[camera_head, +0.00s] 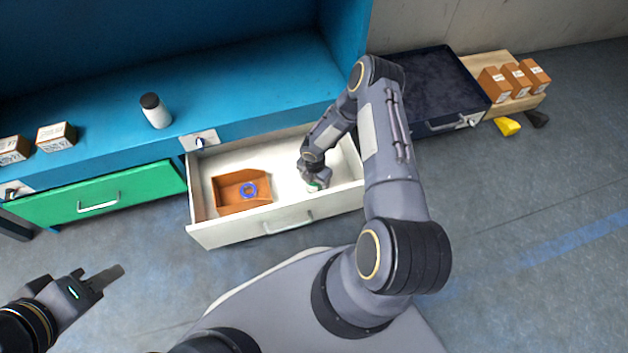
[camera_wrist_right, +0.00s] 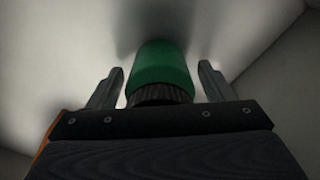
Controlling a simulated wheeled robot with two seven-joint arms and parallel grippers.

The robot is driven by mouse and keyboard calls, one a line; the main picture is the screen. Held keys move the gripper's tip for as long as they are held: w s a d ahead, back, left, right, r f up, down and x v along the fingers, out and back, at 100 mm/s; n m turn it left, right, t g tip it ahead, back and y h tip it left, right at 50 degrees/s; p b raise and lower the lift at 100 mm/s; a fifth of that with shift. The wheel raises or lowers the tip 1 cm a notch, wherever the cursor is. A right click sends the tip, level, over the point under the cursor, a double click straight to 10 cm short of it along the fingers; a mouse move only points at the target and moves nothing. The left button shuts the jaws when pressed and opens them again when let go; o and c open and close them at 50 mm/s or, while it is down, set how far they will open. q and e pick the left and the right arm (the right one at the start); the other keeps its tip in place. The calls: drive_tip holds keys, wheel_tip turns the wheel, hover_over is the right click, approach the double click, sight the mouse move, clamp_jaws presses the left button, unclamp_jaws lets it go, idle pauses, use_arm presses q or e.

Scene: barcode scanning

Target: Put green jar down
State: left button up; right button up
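The green jar (camera_wrist_right: 162,68) with a dark ribbed lid lies between the two fingers of my right gripper (camera_wrist_right: 162,72) in the right wrist view. A narrow gap shows on each side of it, so the gripper is open around the jar. In the head view my right gripper (camera_head: 314,182) is down inside the open white drawer (camera_head: 290,150), right of its middle; only a bit of the jar (camera_head: 316,187) shows there. My left gripper (camera_head: 108,277) is over the floor at the lower left, empty; its finger opening is not clear.
An orange bin (camera_head: 228,195) with a blue ring (camera_head: 249,190) stands in the drawer's left part. A white bottle (camera_head: 156,111) with a black cap and boxes (camera_head: 56,137) stand on the blue shelf. A closed green drawer (camera_head: 97,194) is left.

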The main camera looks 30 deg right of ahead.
drive_tip(key=shift+r, duration=0.1)
drive_tip(key=shift+r+p, duration=0.25)
drive_tip(key=shift+p, duration=0.15)
wheel_tip(320, 180, up, 11)
drive_tip(key=p, duration=0.3)
drive_tip(key=shift+r+p, duration=0.2)
drive_tip(key=shift+p, duration=0.15)
drive_tip(key=s+d+r+m+t, duration=0.15)
drive_tip(key=r+m, duration=0.45)
drive_tip(key=r, duration=0.8)
drive_tip(key=s+d+r+m+t, duration=0.15)
drive_tip(key=r+m, duration=0.45)
drive_tip(key=r, duration=0.9)
drive_tip(key=s+a+r+m+t+y, duration=0.1)
drive_tip(key=s+a+r+m+y, duration=0.1)
drive_tip(key=s+a+r+m, duration=0.3)
drive_tip(key=s+a+r+m+t+y, duration=0.1)
drive_tip(key=s+a+r+m, duration=0.4)
drive_tip(key=s, duration=0.9)
wheel_tip(320, 180, up, 3)
drive_tip(key=m, duration=0.2)
drive_tip(key=shift+a+f+m+t+y, duration=0.2)
drive_tip(key=shift+a+m+t+y, duration=0.1)
drive_tip(key=shift+y, duration=0.1)
